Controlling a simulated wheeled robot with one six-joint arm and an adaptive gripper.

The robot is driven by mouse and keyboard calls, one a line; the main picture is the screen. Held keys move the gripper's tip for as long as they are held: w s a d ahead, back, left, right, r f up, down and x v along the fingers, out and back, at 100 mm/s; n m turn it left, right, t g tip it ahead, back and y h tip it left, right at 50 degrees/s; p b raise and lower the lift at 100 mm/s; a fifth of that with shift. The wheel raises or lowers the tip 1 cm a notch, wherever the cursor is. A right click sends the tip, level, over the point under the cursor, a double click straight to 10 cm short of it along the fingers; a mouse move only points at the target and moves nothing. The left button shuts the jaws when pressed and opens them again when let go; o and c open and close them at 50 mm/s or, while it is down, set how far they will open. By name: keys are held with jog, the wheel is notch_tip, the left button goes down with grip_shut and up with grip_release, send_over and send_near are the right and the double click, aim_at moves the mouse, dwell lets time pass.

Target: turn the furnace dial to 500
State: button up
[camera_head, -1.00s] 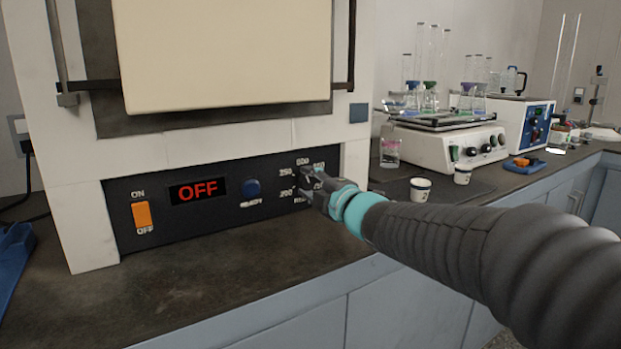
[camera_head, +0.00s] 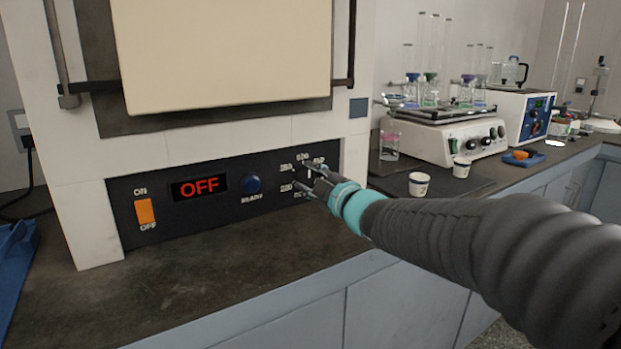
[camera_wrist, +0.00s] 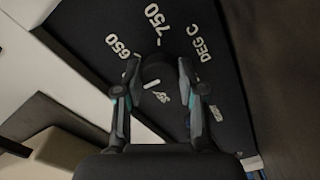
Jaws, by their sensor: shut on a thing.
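The furnace dial is a small black knob (camera_wrist: 156,70) on the black control panel (camera_head: 222,208), seen in the wrist view between my fingers. White labels 650, 750 and DEG C stand around it. A short white mark (camera_wrist: 151,85) shows near the knob; I cannot tell which number it points at. My gripper (camera_wrist: 153,88) is shut on the dial, with one finger on each side. In the head view my gripper (camera_head: 308,179) reaches the panel's right part from the right and hides most of the dial. The labels beside it are partly covered and blurred.
The cream furnace door (camera_head: 225,55) is above. Two white cups (camera_head: 419,184) and a white shaker (camera_head: 445,138) stand right. The counter before the furnace is clear.

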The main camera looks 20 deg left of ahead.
jog(key=o, duration=1.1)
jog(key=shift+o, duration=0.2)
jog(key=v, duration=1.2)
